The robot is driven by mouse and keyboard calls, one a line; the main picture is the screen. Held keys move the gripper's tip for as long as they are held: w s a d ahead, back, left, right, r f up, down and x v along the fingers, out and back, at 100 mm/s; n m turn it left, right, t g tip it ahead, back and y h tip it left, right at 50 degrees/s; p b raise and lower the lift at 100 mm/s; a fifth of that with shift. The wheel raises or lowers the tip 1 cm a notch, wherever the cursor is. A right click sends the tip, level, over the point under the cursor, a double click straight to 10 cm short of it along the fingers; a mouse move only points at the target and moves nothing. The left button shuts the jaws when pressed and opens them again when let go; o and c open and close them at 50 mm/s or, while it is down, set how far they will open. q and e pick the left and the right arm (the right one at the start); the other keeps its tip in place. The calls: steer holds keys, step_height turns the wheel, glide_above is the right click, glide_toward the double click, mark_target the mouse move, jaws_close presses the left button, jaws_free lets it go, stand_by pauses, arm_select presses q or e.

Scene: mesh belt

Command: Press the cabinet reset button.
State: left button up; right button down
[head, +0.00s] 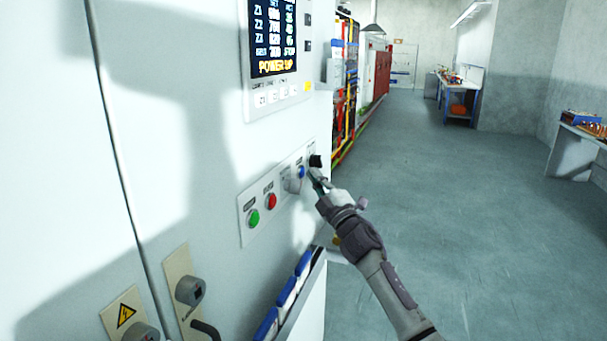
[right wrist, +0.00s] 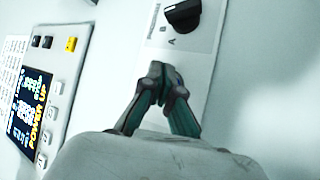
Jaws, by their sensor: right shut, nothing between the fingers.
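A light button panel (head: 247,204) is on the white cabinet's face. It carries a green button (head: 254,217), a red button (head: 271,201), a grey switch (head: 294,184), a blue button (head: 301,172) and a black knob (head: 316,161). The labels are too small to read, so I cannot tell which is reset. My right gripper (head: 315,174) is shut and empty, just right of the blue button and below the black knob. In the right wrist view its closed fingertips (right wrist: 158,72) are over the panel, near the black knob (right wrist: 183,15); contact cannot be told.
A display (head: 273,38) reading POWER UP is above the panel. Below are a latch (head: 189,290), a warning label (head: 126,314) and a rail with blue blocks (head: 287,291). The floor to the right is open, with workbenches (head: 461,90) farther back.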

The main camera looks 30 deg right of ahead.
steer(key=shift+w+a, duration=0.45)
steer(key=shift+w, duration=0.05)
stand_by(0.8)
stand_by(0.4)
steer(key=shift+s+d, duration=0.5)
steer(key=shift+s, duration=0.2)
steer(key=s+d+p, duration=0.1)
steer(key=s+d, duration=0.2)
steer(key=shift+s+d, duration=0.15)
steer(key=shift+s, duration=0.25)
stand_by(0.6)
